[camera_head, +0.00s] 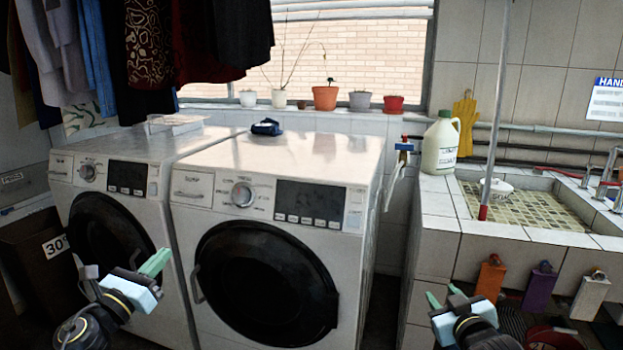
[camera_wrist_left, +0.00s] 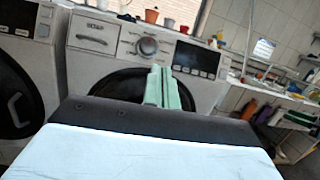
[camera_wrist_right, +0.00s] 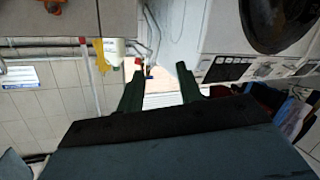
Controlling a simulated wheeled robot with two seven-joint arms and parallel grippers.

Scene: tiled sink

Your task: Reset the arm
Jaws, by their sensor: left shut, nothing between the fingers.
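My left gripper (camera_head: 156,262) is in front of the two washing machines, at the lower left of the head view. Its green fingers are shut together and empty, as the left wrist view (camera_wrist_left: 162,88) also shows. My right gripper (camera_head: 443,294) is at the lower right of the head view, in front of the tiled sink's base. Its two fingers stand apart with nothing held, as the right wrist view (camera_wrist_right: 160,82) shows; that view is upside down. Both grippers are clear of the machines and the sink.
The right washing machine (camera_head: 218,167) bears a small dark blue item (camera_head: 266,127). The left washing machine (camera_head: 139,149) stands beside it. A white jug (camera_head: 439,146) stands on the tiled sink's edge (camera_head: 493,229). Coloured brushes hang on its front, including an orange one (camera_head: 490,279). A red bucket (camera_head: 551,339) is below.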

